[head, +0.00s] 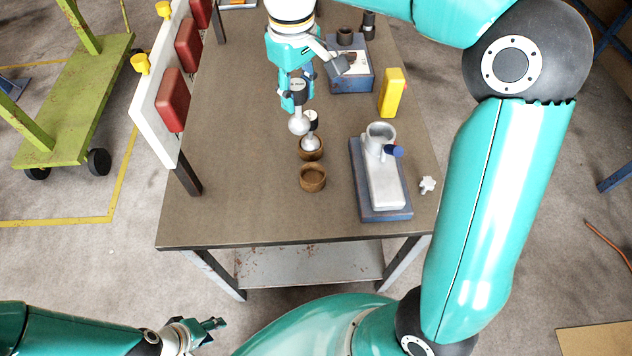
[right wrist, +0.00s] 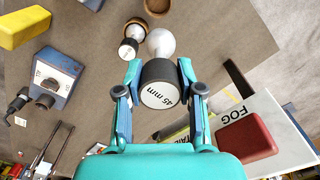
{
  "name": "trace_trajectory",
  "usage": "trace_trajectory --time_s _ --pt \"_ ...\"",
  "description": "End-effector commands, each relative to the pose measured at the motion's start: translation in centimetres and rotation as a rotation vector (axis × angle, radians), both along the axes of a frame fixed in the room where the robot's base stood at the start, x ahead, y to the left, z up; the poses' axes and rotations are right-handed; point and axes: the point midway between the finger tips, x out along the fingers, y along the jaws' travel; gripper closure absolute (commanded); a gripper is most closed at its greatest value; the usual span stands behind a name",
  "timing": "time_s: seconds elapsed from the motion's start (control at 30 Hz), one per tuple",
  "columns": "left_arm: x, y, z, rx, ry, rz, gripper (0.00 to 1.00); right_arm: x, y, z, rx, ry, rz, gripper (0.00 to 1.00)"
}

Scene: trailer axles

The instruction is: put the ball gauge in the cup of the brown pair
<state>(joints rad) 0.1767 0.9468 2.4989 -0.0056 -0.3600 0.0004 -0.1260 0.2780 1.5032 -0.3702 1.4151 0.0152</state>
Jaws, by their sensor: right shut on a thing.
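My right gripper (head: 293,100) is shut on a ball gauge, whose black handle end reads "45 mm" in the right wrist view (right wrist: 160,90). Its silver ball (head: 298,124) hangs below the fingers, above and behind the brown cups. Another ball gauge (head: 311,125) stands with its ball in the farther brown cup (head: 312,154); it also shows in the right wrist view (right wrist: 128,48). The nearer brown cup (head: 313,179) looks empty. The held ball is apart from both cups in the head view. My left gripper (head: 210,330) is low at the front, away from the table; its opening is unclear.
A blue-based grey coupling fixture (head: 385,185) stands right of the cups, with a small white knob (head: 427,185) beside it. A yellow block (head: 392,92) and a blue box (head: 350,78) are farther back. A white board with red lamps (head: 172,100) borders the left table edge.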

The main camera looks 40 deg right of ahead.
Motion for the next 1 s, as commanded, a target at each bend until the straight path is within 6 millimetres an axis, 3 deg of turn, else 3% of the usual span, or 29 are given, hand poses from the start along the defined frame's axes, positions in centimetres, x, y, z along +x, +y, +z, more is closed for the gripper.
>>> trace_trajectory --time_s 0.1,0.27,0.8,1.0 --pt "0.0 0.0 -0.9 0.000 0.000 0.000 0.60 -1.6 -0.9 2.6 0.012 -0.005 0.037 1.00" --pt "0.0 0.0 -1.3 0.000 0.000 0.000 0.60 -2.5 -1.4 2.6 0.017 0.004 0.059 1.00" --pt "0.0 0.0 -2.4 0.000 0.000 0.000 0.60 -2.6 -1.4 -9.5 0.017 0.007 0.058 1.00" --pt "0.0 0.0 -2.4 0.000 0.000 0.000 0.60 -2.5 -1.3 -11.6 0.017 0.003 0.058 1.00"
